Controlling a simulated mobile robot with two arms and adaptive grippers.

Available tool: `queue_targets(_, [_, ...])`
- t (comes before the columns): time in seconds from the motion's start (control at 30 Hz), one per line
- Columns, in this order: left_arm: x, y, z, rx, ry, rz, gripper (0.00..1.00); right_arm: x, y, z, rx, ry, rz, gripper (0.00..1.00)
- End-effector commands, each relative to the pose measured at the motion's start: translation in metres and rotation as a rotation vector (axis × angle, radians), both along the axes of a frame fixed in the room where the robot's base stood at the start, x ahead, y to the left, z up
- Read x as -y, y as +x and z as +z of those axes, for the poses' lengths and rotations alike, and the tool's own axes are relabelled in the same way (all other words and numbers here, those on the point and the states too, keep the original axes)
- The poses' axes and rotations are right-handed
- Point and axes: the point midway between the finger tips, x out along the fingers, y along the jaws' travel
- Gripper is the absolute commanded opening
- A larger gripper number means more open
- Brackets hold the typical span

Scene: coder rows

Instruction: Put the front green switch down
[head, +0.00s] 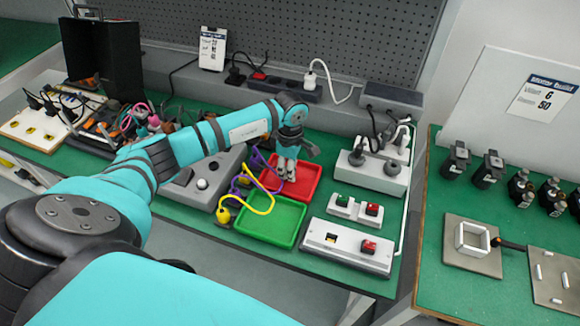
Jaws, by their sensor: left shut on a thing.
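My left gripper (288,168) reaches down over the red tray (304,181). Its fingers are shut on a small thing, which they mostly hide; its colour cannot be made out. The front white switch plate (311,238) has a red switch (369,247) on its right and a dark opening (331,239) on its left, with no green switch showing there. Behind it, a smaller white base holds a green switch (342,201) and another red switch (372,209). My right gripper is not in view.
A green tray (270,222) adjoins the red one in front. Yellow (262,210) and purple (259,183) cables lie by the trays. A grey box (204,182) stands to the left, a white socket block (376,172) to the right.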

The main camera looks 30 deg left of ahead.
Motion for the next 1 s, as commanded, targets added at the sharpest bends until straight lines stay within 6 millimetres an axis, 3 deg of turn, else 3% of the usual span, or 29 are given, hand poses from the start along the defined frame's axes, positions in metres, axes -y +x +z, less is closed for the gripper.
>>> queue_targets(0.37, [0.000,0.001,-0.007,0.003,0.000,-0.001,0.00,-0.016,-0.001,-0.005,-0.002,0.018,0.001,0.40])
queue_targets(0.4, [0.000,0.001,-0.006,0.003,0.000,-0.001,0.27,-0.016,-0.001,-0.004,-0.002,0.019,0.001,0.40])
queue_targets(0.57, [0.000,0.001,-0.005,0.002,-0.001,-0.001,0.48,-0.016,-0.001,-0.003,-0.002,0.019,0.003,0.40])
queue_targets(0.83, [0.000,0.001,-0.004,0.002,-0.001,-0.001,0.48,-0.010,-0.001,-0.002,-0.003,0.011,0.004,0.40])
queue_targets(1.0, [0.000,0.002,0.009,0.005,-0.001,-0.002,0.48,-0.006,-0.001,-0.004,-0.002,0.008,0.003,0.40])
